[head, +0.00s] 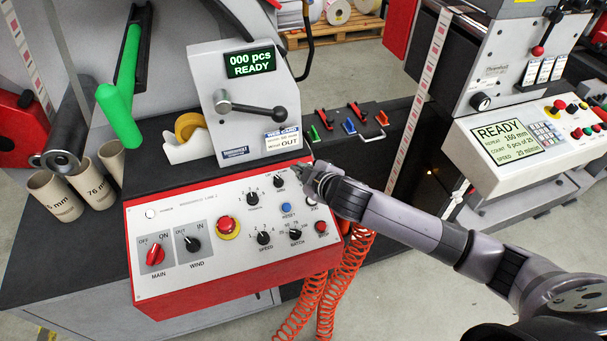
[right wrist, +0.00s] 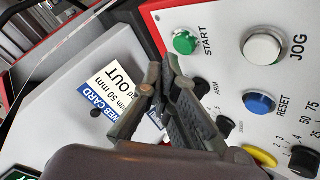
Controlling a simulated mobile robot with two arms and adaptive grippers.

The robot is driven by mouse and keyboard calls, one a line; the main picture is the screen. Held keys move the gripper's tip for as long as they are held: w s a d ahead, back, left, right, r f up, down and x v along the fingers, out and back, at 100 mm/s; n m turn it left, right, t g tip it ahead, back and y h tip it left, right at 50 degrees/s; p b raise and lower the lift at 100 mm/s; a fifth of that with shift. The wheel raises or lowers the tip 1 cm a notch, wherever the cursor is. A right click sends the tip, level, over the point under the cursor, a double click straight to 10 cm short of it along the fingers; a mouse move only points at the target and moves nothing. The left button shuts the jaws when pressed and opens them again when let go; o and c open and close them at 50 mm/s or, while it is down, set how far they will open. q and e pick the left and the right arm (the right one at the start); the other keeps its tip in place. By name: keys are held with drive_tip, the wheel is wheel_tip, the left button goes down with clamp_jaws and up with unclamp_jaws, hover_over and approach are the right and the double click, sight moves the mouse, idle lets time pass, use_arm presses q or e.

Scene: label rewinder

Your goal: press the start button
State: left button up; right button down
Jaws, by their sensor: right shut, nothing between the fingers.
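The green START button (right wrist: 185,42) is in the right wrist view, near the panel's red edge, with its label beside it. It is just beyond my right gripper's fingertips (right wrist: 160,74), and I see a gap between them in the picture. In the head view my right gripper (head: 306,174) is over the upper right corner of the control panel (head: 190,275) and hides the START button there. The right gripper is shut and empty. My left gripper is not in view.
The white JOG button (right wrist: 262,47) and blue RESET button (right wrist: 259,103) are close to START. A red emergency stop (head: 226,225) and several knobs share the panel. The grey machine housing with a lever (head: 250,110) rises behind it. Orange coiled hoses (head: 345,275) hang at the right.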

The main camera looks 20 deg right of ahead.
drive_tip(key=shift+f, duration=0.2)
idle(0.4)
drive_tip(key=shift+w+f, duration=0.15)
drive_tip(key=shift+f, duration=0.1)
